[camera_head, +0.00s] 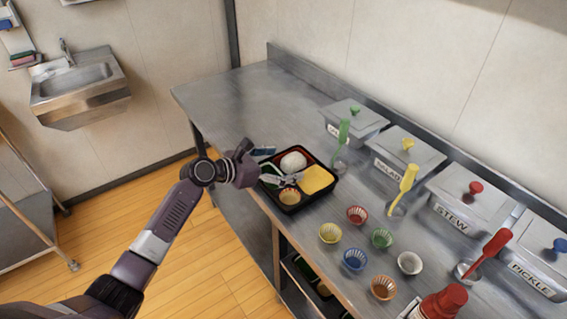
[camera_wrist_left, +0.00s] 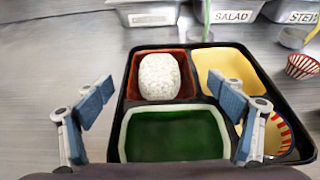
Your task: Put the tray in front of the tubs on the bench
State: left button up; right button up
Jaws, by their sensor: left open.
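The black tray (camera_head: 292,209) rests on the steel bench (camera_head: 225,100) near its front edge, in front of the leftmost tub and left of the cups. It holds white rice (camera_head: 293,161), a yellow compartment, a green compartment (camera_wrist_left: 175,135) and a striped cup (camera_wrist_left: 277,135). The lidded steel tubs (camera_head: 405,150) stand in a row along the back. My left gripper (camera_head: 280,167) is open over the tray's near left part. In the left wrist view its fingers (camera_wrist_left: 163,98) straddle the green compartment, one left of the tray, one near the striped cup. Contact is unclear. My right gripper is not in view.
Several small cups (camera_head: 382,238) stand right of the tray. A red bottle (camera_head: 446,301) stands at the near right. The bench's left end is clear. A sink (camera_head: 80,88) hangs on the wall.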

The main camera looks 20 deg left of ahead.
pick_arm(q)
jog(key=shift+s+a+r, duration=0.1)
jog(key=shift+r, duration=0.1)
jog(key=v, duration=1.1)
jog(key=shift+s+a, duration=0.25)
jog(key=shift+s, duration=0.05)
jog(key=shift+r, duration=0.1)
